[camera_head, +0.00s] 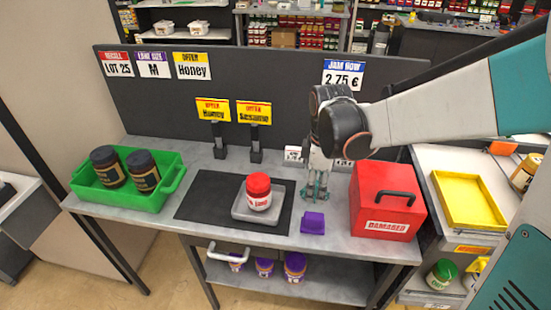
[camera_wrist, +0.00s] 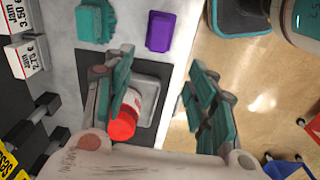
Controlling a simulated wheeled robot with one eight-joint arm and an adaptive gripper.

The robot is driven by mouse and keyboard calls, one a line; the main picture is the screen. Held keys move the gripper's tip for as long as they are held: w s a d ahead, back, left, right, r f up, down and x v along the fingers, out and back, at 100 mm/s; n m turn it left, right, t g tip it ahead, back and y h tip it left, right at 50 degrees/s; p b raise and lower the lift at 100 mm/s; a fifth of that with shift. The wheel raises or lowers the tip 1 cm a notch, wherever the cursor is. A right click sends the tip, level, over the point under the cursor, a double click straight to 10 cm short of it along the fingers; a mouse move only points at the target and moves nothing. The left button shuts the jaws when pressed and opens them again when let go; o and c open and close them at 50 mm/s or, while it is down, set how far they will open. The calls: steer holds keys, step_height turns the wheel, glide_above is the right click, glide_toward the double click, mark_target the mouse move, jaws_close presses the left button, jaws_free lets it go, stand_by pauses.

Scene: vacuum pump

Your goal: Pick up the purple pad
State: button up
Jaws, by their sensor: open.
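The purple pad (camera_head: 312,222) lies on the grey counter (camera_head: 345,240) near its front edge, between the scale and the red box. It also shows whole in the wrist view (camera_wrist: 160,32), near the top, beyond the fingertips. My gripper (camera_head: 316,192) points down over the counter, a little behind the pad in the head view. In the wrist view its teal fingers (camera_wrist: 160,72) are spread wide with nothing between them touching. The gap between fingertips and counter is hard to judge.
A red box (camera_head: 386,202) with a black handle stands close at right. A teal block (camera_wrist: 96,22) lies beside the pad. A green crate (camera_head: 125,198) holds dark jars. Sign stands (camera_head: 254,143) rise behind.

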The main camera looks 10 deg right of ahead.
mark_target(314, 215)
steer(key=shift+n, duration=0.3)
steer(key=f+b, duration=0.1)
steer(key=f, duration=0.4)
steer(key=f+b, duration=0.2)
steer(key=f, duration=0.3)
steer(key=d+f+b, duration=0.1)
steer(key=f+b, duration=0.1)
steer(key=f, duration=0.3)
steer(key=shift+w+f, duration=0.1)
steer(key=shift+w, duration=0.15)
jaws_close()
step_height(314, 215, up, 20)
steer(key=p, duration=0.6)
steer(key=c, duration=0.6)
jaws_free()
steer(key=shift+c, duration=0.2)
steer(key=c, duration=0.4)
